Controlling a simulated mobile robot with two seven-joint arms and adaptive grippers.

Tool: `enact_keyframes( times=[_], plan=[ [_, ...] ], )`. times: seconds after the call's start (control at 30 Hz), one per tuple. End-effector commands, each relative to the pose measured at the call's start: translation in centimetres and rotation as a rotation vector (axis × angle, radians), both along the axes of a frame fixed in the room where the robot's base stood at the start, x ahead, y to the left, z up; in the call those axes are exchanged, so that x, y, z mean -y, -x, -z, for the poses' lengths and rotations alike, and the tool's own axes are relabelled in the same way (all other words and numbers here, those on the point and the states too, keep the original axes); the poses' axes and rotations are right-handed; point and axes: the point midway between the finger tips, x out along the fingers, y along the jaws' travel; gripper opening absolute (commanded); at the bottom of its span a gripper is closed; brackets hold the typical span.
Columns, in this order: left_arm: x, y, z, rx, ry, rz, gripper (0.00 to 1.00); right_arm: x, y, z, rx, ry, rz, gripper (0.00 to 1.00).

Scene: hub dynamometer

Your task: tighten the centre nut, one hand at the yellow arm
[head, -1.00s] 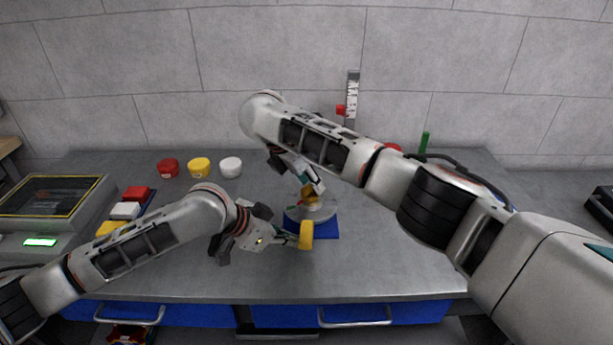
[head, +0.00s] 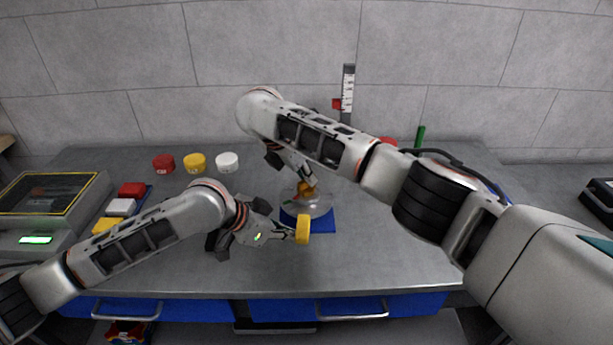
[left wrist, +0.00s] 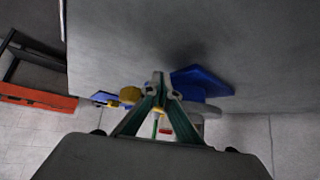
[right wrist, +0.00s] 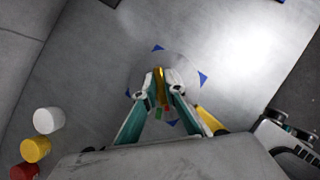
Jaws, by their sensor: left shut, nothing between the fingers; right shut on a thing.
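The hub has a round, pale disc (head: 322,207) on a blue base plate (head: 325,225) at the middle of the bench. My right gripper (right wrist: 160,86) points down over the disc's centre, shut on a gold-coloured piece (right wrist: 160,74) that appears to be the centre nut; its fingers partly hide it. The yellow arm (head: 303,229) shows its rounded end at the disc's near side; part of it also shows in the right wrist view (right wrist: 209,119). My left gripper (head: 288,235) is shut and empty, its fingertips close beside the yellow end. I cannot tell whether they touch.
Red (head: 164,163), yellow (head: 194,162) and white (head: 227,162) round containers stand at the back left. A display case (head: 50,200) and coloured blocks (head: 122,207) are at the left. An upright scale (head: 348,95) stands behind the hub. The front right of the bench is clear.

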Motion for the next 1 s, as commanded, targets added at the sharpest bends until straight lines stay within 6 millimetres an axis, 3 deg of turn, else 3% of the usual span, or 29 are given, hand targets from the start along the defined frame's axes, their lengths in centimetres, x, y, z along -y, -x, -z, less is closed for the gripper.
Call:
enact_keyframes(
  times=[0.5,1.0],
  plan=[
    [2.3,0.2,-0.1,0.002,0.001,0.001,0.00,0.0,0.0,0.0,0.001,-0.001,0.000,0.00],
    [2.8,0.2,-0.2,0.002,0.003,0.000,0.00,0.0,0.0,0.0,0.001,-0.001,0.000,0.00]
  ],
)
